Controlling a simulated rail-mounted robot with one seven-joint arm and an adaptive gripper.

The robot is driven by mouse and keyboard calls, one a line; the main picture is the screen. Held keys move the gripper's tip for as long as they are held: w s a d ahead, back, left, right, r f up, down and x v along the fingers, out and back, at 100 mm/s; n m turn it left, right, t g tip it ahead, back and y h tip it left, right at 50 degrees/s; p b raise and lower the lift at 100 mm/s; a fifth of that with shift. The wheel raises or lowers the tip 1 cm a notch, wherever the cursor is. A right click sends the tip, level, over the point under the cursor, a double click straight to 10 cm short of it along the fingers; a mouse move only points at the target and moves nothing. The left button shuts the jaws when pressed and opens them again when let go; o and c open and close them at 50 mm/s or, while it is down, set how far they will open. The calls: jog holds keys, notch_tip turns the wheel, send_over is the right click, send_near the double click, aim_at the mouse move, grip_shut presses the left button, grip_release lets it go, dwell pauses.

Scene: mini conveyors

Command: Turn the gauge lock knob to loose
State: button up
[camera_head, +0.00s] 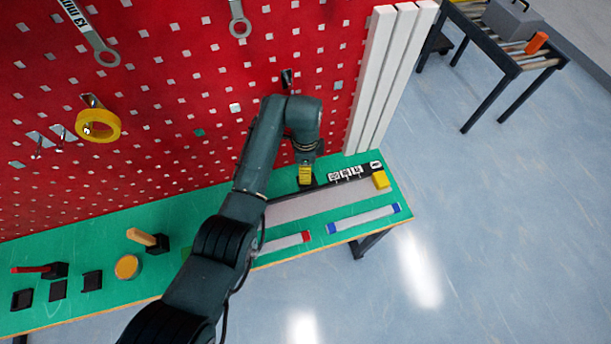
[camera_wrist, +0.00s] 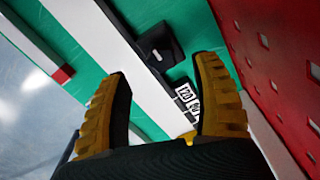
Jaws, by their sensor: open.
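The gauge is a dark rail (camera_head: 322,186) with white number tags (camera_head: 346,172) along the back of the green bench, and a yellow block (camera_head: 380,179) at its right end. In the wrist view a black block (camera_wrist: 161,46) with a small pale mark stands beside the tags (camera_wrist: 186,94). I cannot tell for certain whether this block is the lock knob or how it is set. My gripper (camera_head: 305,176) points down above the left part of the rail. In the wrist view its yellow-ribbed fingers (camera_wrist: 163,68) are open and empty, with the black block beyond their tips.
A red pegboard (camera_head: 170,110) rises close behind my gripper. White posts (camera_head: 385,80) stand at its right end. A blue-ended strip (camera_head: 363,218) and a red-ended strip (camera_head: 287,242) lie in front of the gauge. A wooden-handled tool (camera_head: 146,238) stands to the left.

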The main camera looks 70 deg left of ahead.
notch_tip(320, 180, down, 5)
jog(key=shift+f+b, duration=0.2)
jog(key=shift+b, duration=0.25)
grip_shut()
